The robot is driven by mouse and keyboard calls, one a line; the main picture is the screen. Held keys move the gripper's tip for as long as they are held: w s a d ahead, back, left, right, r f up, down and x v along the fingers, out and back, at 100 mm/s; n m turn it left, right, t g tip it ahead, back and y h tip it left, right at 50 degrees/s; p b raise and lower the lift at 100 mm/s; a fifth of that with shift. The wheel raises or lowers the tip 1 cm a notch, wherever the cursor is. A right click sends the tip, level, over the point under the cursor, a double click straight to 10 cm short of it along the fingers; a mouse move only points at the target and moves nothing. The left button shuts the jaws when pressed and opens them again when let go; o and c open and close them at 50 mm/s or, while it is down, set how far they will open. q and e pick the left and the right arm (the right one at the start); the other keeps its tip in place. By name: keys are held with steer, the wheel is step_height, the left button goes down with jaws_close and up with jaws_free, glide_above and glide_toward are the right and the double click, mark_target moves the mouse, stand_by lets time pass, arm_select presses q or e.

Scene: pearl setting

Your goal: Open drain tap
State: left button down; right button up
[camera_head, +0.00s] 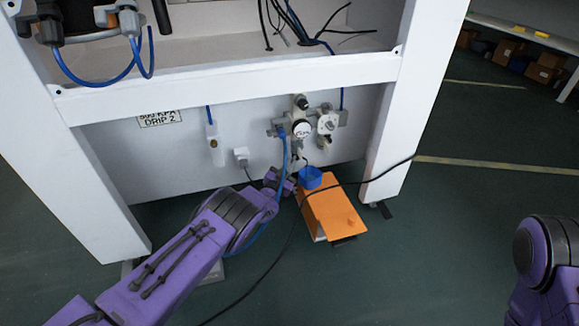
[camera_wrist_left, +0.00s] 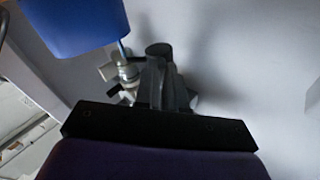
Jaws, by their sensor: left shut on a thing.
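My left gripper (camera_head: 284,183) is low under the frame, just left of a blue cup (camera_head: 311,177) and below a valve-and-gauge assembly (camera_head: 301,128). In the left wrist view its dark fingers (camera_wrist_left: 165,85) are close together at a pale metal fitting (camera_wrist_left: 127,73), which looks like the drain tap. The gripper is shut on it; the fingers hide most of the grip. The blue cup (camera_wrist_left: 80,22) shows at the upper left there, with a thin tube beside it. My right gripper is out of view; only part of my right arm shows at the right edge.
A black cable (camera_head: 285,245) runs across the floor and over the box. White frame posts (camera_head: 395,130) stand on both sides. Blue hoses (camera_head: 284,160) hang near my left gripper. Open floor lies to the right.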

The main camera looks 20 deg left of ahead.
arm_select(q)
steer(key=shift+d+n, duration=0.15)
steer(key=shift+n, duration=1.75)
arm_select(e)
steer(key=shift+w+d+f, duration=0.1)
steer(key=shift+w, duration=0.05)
arm_select(q)
steer(key=c, duration=1.2)
jaws_free()
steer(key=s+a+f+p, duration=0.1)
steer(key=s+p, duration=0.5)
steer(key=s, duration=0.4)
steer(key=shift+s, duration=0.15)
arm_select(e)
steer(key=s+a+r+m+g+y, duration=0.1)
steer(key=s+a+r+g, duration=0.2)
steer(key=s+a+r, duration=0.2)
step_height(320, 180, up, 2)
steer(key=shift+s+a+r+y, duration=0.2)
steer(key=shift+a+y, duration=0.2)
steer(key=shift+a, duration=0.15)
